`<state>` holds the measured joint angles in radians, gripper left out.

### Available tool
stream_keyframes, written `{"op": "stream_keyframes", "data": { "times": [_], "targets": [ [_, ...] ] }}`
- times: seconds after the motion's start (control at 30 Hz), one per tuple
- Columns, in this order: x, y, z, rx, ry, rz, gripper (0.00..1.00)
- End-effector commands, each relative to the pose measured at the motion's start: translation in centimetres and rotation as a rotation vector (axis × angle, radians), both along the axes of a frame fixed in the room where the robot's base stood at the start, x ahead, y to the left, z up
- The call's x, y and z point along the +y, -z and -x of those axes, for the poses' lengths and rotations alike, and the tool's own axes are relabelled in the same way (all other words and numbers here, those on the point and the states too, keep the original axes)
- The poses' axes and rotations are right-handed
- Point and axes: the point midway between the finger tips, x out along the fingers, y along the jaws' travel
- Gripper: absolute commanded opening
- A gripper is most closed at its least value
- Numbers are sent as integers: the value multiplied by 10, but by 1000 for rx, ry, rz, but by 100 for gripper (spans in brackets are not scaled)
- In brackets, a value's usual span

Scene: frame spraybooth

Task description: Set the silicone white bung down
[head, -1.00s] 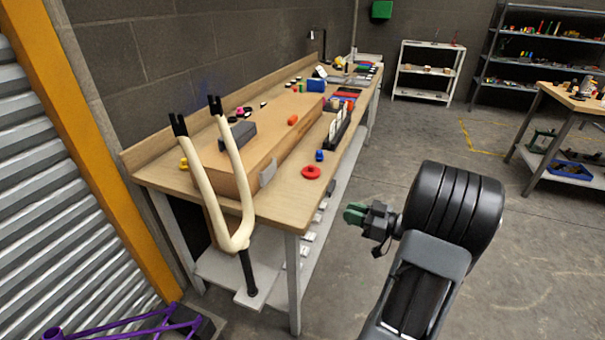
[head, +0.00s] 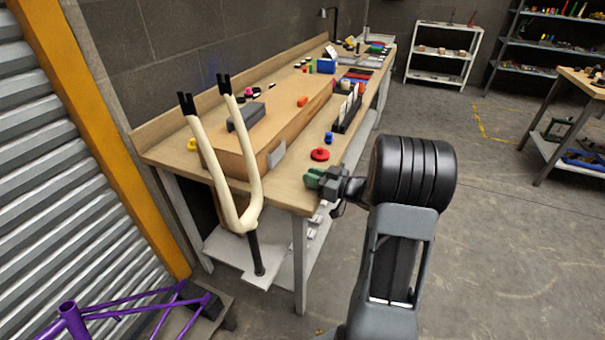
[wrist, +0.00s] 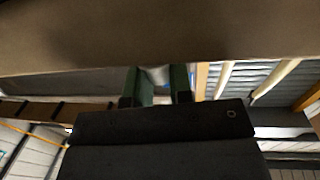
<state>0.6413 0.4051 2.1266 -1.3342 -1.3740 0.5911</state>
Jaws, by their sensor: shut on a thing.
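My gripper (head: 314,178) is at the front right edge of the wooden workbench (head: 290,190), near the level of its top. Its green fingers also show in the wrist view (wrist: 158,84). They are shut on a small pale thing, the white bung (wrist: 157,75), which is mostly hidden between them. In the head view I cannot make the bung out. The bench's brown surface (wrist: 150,35) fills the top of the wrist view. I cannot tell whether the bung touches it.
A red disc (head: 320,154) and a blue piece (head: 328,138) lie near the bench edge. A black rack (head: 346,122) stands behind them. A long brown box (head: 235,150) and a cream fork (head: 238,205) are to the left. Bare bench top shows beside the red disc.

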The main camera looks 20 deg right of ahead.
Motion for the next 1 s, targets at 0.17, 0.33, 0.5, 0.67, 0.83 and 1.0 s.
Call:
{"op": "stream_keyframes", "data": {
  "times": [0.17, 0.33, 0.5, 0.67, 0.83, 1.0],
  "targets": [
    [14, 0, -18, -1, -5, 1, 0],
    [22, 2, -29, 1, -2, -1, 0],
    [21, 2, -29, -1, -2, -1, 0],
    [21, 5, -28, 0, -2, 0, 0],
    [21, 6, -28, 0, -2, 0, 31],
    [21, 6, -28, 0, -2, 0, 46]
  ]
}}
